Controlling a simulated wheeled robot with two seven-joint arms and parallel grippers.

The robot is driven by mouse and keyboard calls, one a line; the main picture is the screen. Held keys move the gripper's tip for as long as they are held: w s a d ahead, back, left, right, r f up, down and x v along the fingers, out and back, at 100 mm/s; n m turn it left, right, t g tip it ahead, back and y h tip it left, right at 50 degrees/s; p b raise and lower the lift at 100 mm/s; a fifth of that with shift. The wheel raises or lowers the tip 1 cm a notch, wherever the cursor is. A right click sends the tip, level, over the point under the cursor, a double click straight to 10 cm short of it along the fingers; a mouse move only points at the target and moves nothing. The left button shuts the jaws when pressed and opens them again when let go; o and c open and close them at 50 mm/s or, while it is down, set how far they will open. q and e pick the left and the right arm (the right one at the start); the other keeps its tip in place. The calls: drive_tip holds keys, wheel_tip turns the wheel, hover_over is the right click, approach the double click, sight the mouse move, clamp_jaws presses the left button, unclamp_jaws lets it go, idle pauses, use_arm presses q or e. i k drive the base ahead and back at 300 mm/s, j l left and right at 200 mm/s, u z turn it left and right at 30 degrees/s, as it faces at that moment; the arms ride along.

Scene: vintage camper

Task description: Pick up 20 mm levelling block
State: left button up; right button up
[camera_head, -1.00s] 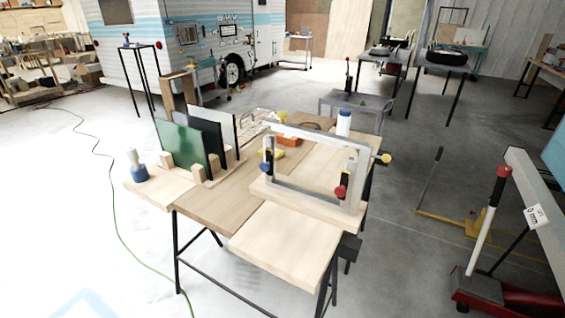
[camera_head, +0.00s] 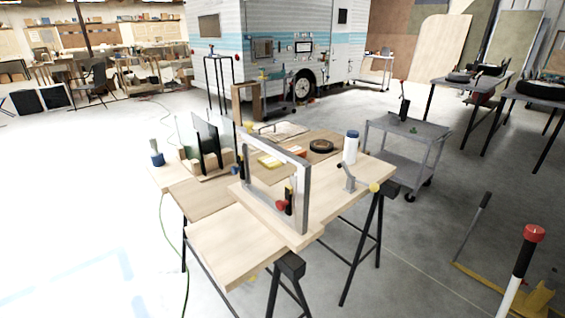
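I cannot pick out a 20 mm levelling block for certain in the head view. Neither of my grippers is in view. A wooden worktable (camera_head: 232,248) on black trestles stands in the middle. On it a grey metal frame (camera_head: 304,195) stands upright, with red- and yellow-ended clamps near it. Behind the frame lie a small yellow item (camera_head: 268,161) and an orange item (camera_head: 293,153), both partly hidden and too small to identify.
A grey cart (camera_head: 408,135) stands behind right. A red-topped post (camera_head: 520,270) rises at the right front. The camper (camera_head: 290,45) is behind. Floor at left is clear.

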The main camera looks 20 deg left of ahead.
sight(268, 161)
drive_tip(key=i+l+u, duration=0.1)
drive_tip(key=i+l, duration=0.25)
drive_tip(key=i+l+u, duration=0.1)
drive_tip(key=i+l, duration=0.25)
drive_tip(key=i+l+u, duration=0.1)
drive_tip(key=i+l, duration=0.2)
drive_tip(key=l, duration=0.25)
drive_tip(key=i+l+u, duration=0.1)
drive_tip(key=i+l, duration=0.2)
drive_tip(key=l, duration=0.15)
drive_tip(key=i+l+u, duration=0.15)
drive_tip(key=i+l, duration=0.25)
drive_tip(key=i, duration=0.15)
